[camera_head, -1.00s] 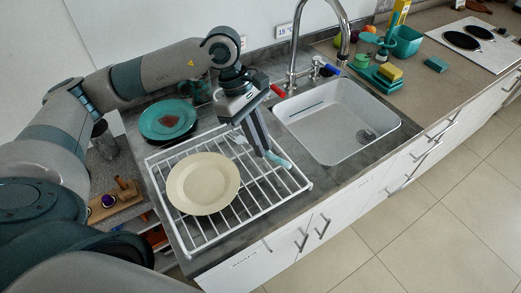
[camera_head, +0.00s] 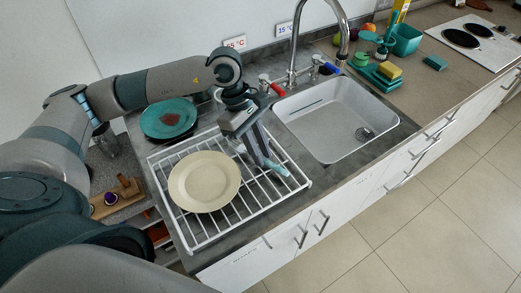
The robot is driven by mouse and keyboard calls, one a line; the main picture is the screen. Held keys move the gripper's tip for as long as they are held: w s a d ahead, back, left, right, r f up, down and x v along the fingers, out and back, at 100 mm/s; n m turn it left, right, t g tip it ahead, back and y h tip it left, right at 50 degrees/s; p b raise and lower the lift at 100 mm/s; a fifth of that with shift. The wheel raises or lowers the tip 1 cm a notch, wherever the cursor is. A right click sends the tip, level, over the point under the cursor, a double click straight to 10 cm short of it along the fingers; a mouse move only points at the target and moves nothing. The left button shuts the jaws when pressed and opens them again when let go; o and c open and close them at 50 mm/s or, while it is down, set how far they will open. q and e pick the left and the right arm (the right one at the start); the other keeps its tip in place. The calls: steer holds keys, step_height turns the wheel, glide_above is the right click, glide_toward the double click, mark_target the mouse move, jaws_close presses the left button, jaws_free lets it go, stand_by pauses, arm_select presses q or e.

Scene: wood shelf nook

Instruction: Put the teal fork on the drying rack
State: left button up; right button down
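The teal fork (camera_head: 277,169) is at the right part of the white wire drying rack (camera_head: 247,210), and it appears to rest on the wires. Its middle is partly hidden by my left gripper (camera_head: 262,163). The gripper points down over the rack, right at the fork, with its fingers looking spread apart on either side of it. A cream plate (camera_head: 204,182) lies on the left and middle part of the rack. My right gripper is not in view.
A teal plate (camera_head: 167,116) with a reddish-brown patch sits on dark plates behind the rack. The sink (camera_head: 335,120) and its faucet (camera_head: 293,50) are to the right. A sponge (camera_head: 390,71) and teal items stand beyond. The rack's front right wires are bare.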

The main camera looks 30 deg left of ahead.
arm_select(q)
steer(key=shift+o, duration=0.9)
steer(key=shift+r, duration=0.1)
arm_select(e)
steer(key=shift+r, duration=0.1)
